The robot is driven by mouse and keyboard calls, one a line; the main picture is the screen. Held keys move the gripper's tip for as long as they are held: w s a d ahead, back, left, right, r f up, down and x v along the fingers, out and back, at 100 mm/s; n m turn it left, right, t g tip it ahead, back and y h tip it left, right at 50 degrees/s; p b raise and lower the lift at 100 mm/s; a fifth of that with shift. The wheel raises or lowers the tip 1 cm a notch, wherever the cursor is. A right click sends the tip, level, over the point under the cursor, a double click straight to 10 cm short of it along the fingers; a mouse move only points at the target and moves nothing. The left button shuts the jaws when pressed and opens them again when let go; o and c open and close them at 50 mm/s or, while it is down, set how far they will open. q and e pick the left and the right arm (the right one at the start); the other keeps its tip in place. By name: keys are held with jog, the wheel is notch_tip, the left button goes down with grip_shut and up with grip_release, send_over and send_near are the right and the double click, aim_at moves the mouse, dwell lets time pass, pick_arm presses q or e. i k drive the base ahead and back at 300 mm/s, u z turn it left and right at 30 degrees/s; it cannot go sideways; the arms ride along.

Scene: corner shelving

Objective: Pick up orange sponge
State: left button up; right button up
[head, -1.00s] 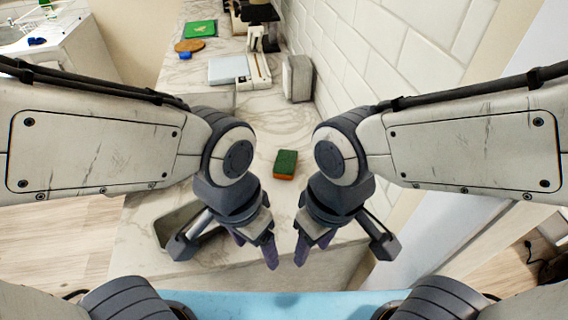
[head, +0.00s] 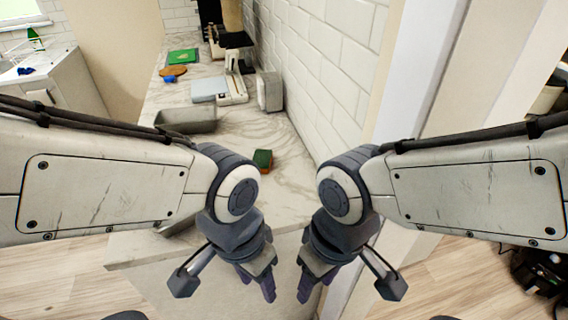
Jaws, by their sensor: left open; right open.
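The sponge (head: 263,160) is a small block with a green top and an orange-red side. It lies on the marble counter (head: 238,132), between my two arms and beyond both grippers. My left gripper (head: 257,287) is open and empty, hanging in front of the counter's near end. My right gripper (head: 316,287) is open and empty, beside it on the right. Neither gripper touches the sponge.
A tiled wall (head: 330,70) bounds the right.

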aim_at(263, 157)
jog(key=z, duration=1.7)
jog(key=k, duration=0.8)
jog(key=u, duration=1.15)
jog(key=i, duration=1)
jog(key=z, duration=0.05)
